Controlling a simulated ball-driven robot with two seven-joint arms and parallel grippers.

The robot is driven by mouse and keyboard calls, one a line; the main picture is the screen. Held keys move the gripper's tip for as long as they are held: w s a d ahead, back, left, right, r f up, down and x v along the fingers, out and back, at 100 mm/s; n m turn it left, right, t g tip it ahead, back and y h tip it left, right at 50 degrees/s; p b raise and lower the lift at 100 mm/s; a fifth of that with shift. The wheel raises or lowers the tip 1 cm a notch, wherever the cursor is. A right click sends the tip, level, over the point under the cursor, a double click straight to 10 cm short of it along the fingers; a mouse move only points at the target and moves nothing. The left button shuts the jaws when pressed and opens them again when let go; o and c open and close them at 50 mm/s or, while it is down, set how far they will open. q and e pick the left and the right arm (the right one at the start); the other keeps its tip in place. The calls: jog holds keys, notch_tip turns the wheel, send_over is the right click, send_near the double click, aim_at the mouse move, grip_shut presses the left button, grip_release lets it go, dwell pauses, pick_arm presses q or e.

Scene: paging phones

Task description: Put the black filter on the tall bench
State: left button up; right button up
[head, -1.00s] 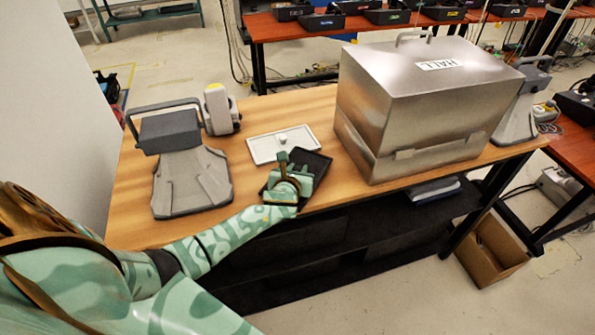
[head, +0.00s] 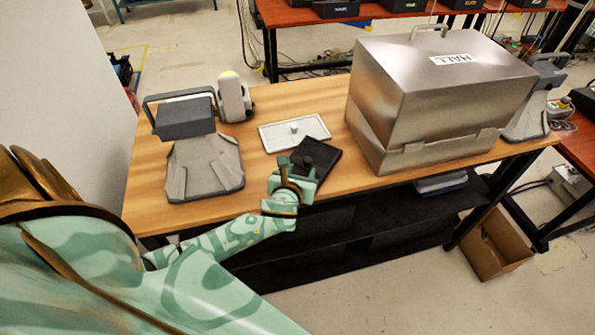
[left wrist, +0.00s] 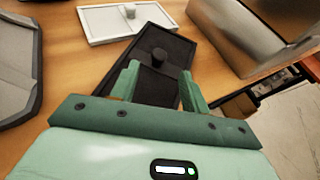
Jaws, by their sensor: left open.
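The black filter (head: 318,158) is a flat dark plate with a round knob. It lies on the wooden bench (head: 255,180) near the front edge, just in front of a white plate. My left gripper (head: 293,164) is open at the filter's near left part. In the left wrist view, the fingers (left wrist: 158,82) are spread over the near end of the black filter (left wrist: 168,50), and its knob stands beyond the fingertips, not between them. The gripper hides part of the filter. My right gripper is not in view.
A white plate with a knob (head: 293,133) lies behind the filter. A large metal box labelled HALL (head: 430,90) stands to the right. A grey device (head: 205,165) and a white device (head: 235,98) stand to the left. A dark shelf (head: 380,215) is below.

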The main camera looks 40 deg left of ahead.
pick_arm(q)
jog(key=shift+v, duration=1.65)
jog(key=s+d+f+n+h, duration=0.25)
jog(key=d+n+h, duration=0.4)
jog(key=n, duration=0.65)
jog(key=s+f+n+g+y, duration=0.1)
jog(key=s+f+n+g, duration=0.2)
jog(key=f, duration=0.6)
jog(key=s+f+n+g+y, duration=0.1)
jog(key=s+f+n+g, duration=0.15)
jog(key=s+f, duration=0.5)
jog(key=s+f+n+g, duration=0.2)
jog(key=s+f, duration=0.4)
jog(key=s, duration=0.3)
jog(key=s+a+f+n+g, duration=0.1)
jog(key=s+f+n, duration=0.3)
jog(key=s, duration=0.5)
jog(key=s+a+f+n+g, duration=0.1)
jog(key=s+f+n+g, duration=0.2)
jog(key=s+f, duration=0.4)
jog(key=s+n, duration=0.1)
jog(key=s, duration=0.1)
jog(key=shift+s+f, duration=0.4)
